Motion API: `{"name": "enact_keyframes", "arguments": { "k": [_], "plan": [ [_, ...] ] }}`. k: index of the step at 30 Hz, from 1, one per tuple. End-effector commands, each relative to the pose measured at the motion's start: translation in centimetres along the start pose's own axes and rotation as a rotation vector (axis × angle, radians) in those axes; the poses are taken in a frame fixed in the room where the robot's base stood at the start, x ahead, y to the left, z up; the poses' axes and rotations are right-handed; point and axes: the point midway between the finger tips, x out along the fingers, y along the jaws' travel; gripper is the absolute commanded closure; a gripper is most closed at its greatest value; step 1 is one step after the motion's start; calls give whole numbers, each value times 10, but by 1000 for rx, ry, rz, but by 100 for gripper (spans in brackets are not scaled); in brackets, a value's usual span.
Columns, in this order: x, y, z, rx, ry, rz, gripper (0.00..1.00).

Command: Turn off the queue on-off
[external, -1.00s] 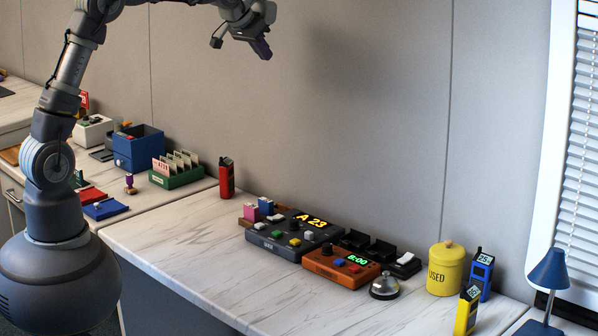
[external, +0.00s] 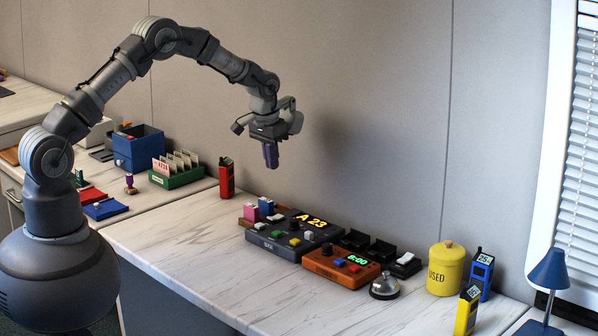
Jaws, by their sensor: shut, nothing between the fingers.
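The dark grey queue console (external: 276,243) lies on the counter with a lit amber display (external: 311,220) reading "A 23". Its top carries a black knob, green, yellow and white buttons, and further small parts. Which of these is the on-off cannot be told at this size. My gripper (external: 271,157) is shut and empty, pointing down in the air above and a little left of the console, touching nothing.
An orange console (external: 318,267) with a lit green display stands right of the queue console. A silver bell (external: 384,287), a yellow "USED" canister (external: 446,270) and radios stand further right. A red radio (external: 226,178) stands behind left. The front counter is clear.

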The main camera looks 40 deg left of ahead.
Motion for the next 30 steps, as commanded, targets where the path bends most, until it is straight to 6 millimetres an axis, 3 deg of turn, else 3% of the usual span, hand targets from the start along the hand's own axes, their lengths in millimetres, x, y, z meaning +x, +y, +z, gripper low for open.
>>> {"name": "enact_keyframes", "arguments": {
  "k": [15,21,30],
  "plan": [
    [103,0,3,0,-3,0,100],
    [124,0,16,0,-1,0,100],
    [129,0,19,0,0,0,100]
  ]
}}
